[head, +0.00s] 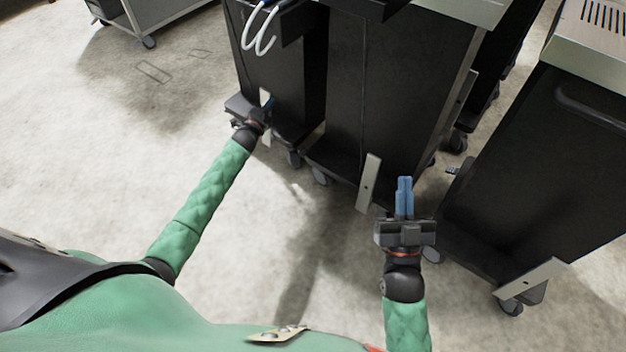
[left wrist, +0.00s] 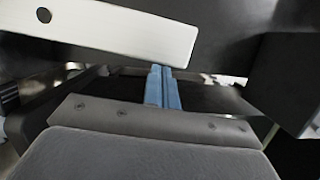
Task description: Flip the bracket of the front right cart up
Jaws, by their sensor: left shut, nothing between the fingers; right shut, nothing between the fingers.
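Dark carts stand side by side: a left cart (head: 287,85), a middle cart (head: 385,95) and a right cart (head: 545,165). A pale bracket (head: 369,184) stands steeply tilted at the middle cart's lower edge; another bracket (head: 535,284) slants outward low on the right cart. I cannot tell which cart the task means. In the left wrist view a pale plate with a hole (left wrist: 120,30) is just above the shut blue fingers (left wrist: 161,88). My right gripper (head: 404,190) is shut and empty, right of the middle bracket.
White looped cables (head: 259,40) hang on the left cart. Casters (head: 320,176) stand under the carts. Another grey cart (head: 150,12) is at the back left. The pale floor (head: 120,140) at left is clear. Gaps between carts are narrow.

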